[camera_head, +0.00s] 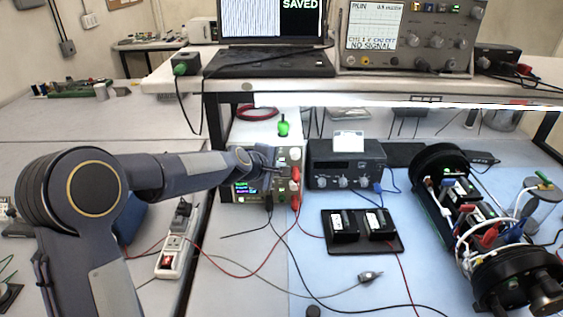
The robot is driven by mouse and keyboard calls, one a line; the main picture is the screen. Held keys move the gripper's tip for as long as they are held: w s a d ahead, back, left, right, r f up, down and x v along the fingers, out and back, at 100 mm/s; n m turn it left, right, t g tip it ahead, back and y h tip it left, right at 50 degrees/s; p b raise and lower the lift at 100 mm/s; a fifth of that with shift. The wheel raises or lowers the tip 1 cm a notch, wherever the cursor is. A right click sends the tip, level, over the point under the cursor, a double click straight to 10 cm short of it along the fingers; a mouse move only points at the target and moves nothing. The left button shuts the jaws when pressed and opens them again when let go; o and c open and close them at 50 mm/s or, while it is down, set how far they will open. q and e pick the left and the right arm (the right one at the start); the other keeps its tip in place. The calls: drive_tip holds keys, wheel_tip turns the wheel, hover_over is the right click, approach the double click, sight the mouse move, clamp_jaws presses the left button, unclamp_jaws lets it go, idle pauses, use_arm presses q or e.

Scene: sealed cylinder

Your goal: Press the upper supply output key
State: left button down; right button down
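A bench power supply (287,155) with a pale front stands under the shelf, left of centre. Its small lit display (246,187) shows coloured text, and red and black leads leave its lower front. My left arm reaches in from the left. Its gripper (270,161) is in front of the supply's upper face and hides part of it, including any output keys there. I cannot tell whether the fingertips touch the panel or how far apart they are. My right gripper is not in view.
A dark instrument (345,166) stands right of the supply. A black tray (361,246) with two modules lies on the blue mat. The opened cylinder assembly (433,170) fills the right. A laptop (270,62) and an oscilloscope (412,35) sit on the shelf. Loose leads cross the front.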

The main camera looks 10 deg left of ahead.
use_arm(q)
drive_tip(key=shift+s, duration=0.2)
drive_tip(key=shift+s+d, duration=0.1)
drive_tip(key=s, duration=0.2)
drive_tip(key=s+d, duration=0.1)
drive_tip(key=s, duration=0.1)
drive_tip(key=shift+s, duration=0.35)
idle(0.5)
drive_tip(key=s+a+r+m+g, duration=0.1)
drive_tip(key=s+a+r+m, duration=0.25)
drive_tip(key=s, duration=0.55)
drive_tip(key=s+a+f+m+g, duration=0.2)
drive_tip(key=s+m, duration=0.3)
drive_tip(key=s, duration=0.8)
drive_tip(key=s+a+f+m+g, duration=0.2)
drive_tip(key=s+f+m, duration=0.1)
drive_tip(key=s, duration=1.1)
drive_tip(key=shift+f+m+y, duration=0.4)
drive_tip(key=shift+m, duration=0.45)
drive_tip(key=shift+a, duration=0.1)
